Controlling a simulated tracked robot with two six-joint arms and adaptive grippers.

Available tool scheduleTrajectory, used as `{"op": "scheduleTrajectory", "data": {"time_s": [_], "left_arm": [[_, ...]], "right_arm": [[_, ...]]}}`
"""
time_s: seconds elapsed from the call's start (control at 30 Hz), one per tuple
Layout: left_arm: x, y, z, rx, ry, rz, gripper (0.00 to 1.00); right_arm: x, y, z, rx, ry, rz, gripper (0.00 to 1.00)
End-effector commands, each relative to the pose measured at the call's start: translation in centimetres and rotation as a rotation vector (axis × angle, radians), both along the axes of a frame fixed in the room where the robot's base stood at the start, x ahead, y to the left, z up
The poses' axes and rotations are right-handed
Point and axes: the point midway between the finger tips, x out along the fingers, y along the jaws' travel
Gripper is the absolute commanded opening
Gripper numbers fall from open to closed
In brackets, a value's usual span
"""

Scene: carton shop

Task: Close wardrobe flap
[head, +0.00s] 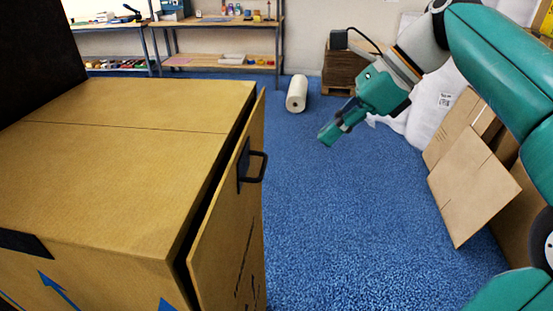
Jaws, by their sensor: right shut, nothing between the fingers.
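A large brown wardrobe carton (120,125) stands at the left in the head view. Its flap (228,220) is on the right side, slightly ajar, with a dark gap between it and the carton's edge. A black handle (256,166) sits on the flap's outer face. My right gripper (328,136) is shut and empty, in the air over the blue floor, to the right of the flap and apart from it. My left gripper is not in view.
Flat cardboard sheets (470,185) lean at the right below my right arm. Shelves (222,55) line the back wall. The blue floor (350,230) between carton and sheets is clear.

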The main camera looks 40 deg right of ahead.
Motion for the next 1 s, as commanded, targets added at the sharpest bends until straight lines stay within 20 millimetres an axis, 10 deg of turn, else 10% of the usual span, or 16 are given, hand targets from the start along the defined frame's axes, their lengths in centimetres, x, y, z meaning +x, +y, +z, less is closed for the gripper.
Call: {"op": "scheduleTrajectory", "data": {"time_s": [0.43, 1.0], "left_arm": [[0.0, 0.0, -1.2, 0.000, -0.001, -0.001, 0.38], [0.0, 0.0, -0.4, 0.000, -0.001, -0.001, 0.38]], "right_arm": [[3.2, 2.6, -7.1, 0.000, 0.003, -0.021, 0.00], [6.3, 4.8, -7.5, -0.001, 0.000, -0.027, 0.00]]}}
